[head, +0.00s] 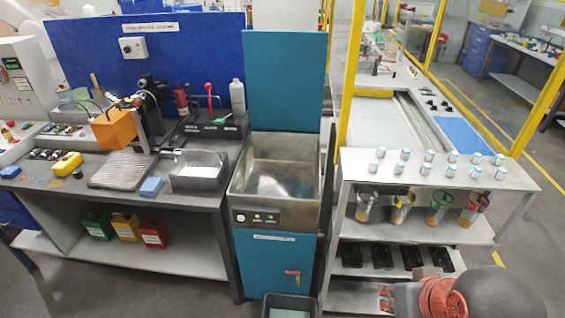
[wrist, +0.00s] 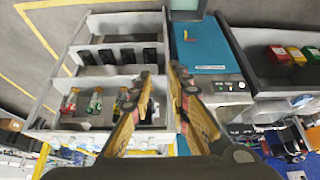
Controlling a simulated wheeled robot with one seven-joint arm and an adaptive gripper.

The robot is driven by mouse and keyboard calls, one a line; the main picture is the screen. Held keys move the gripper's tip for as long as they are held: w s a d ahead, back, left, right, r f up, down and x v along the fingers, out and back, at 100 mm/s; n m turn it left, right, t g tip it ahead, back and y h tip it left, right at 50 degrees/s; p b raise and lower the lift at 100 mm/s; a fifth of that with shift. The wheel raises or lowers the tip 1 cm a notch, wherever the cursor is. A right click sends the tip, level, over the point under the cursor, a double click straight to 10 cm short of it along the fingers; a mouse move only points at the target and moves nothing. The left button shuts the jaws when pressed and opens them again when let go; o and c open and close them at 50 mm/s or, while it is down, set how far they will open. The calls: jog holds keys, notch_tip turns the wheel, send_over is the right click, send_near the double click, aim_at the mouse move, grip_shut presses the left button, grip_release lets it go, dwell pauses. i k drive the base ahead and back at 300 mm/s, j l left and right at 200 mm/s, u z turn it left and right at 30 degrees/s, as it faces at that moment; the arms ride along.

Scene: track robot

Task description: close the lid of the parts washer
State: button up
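The parts washer (head: 273,190) stands in the middle of the head view, with a steel basin above a teal front. Its teal lid (head: 285,82) stands upright at the back of the basin, so the washer is open. The washer's teal front (wrist: 199,45) also shows in the wrist view, where the picture is turned upside down. My gripper (wrist: 163,72) is open and empty, with a gap between its two fingers. It is apart from the lid. In the wrist view my gripper hides part of the washer, and I cannot make out the lid there.
A workbench (head: 215,208) with tools and trays stands left of the washer. A grey shelf unit (head: 350,170) with small jars on top stands to its right, near a yellow post (head: 350,75). A dark bin (head: 290,303) sits on the floor before the washer.

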aim_at(285, 71)
jog(key=j, duration=1.35)
jog(key=i+j, duration=0.2)
jog(key=j, duration=0.2)
jog(key=i+j, duration=0.15)
jog(key=j, duration=0.25)
jog(key=i+j, duration=0.2)
jog(key=j, duration=0.2)
jog(key=i+j, duration=0.2)
jog(key=j, duration=0.2)
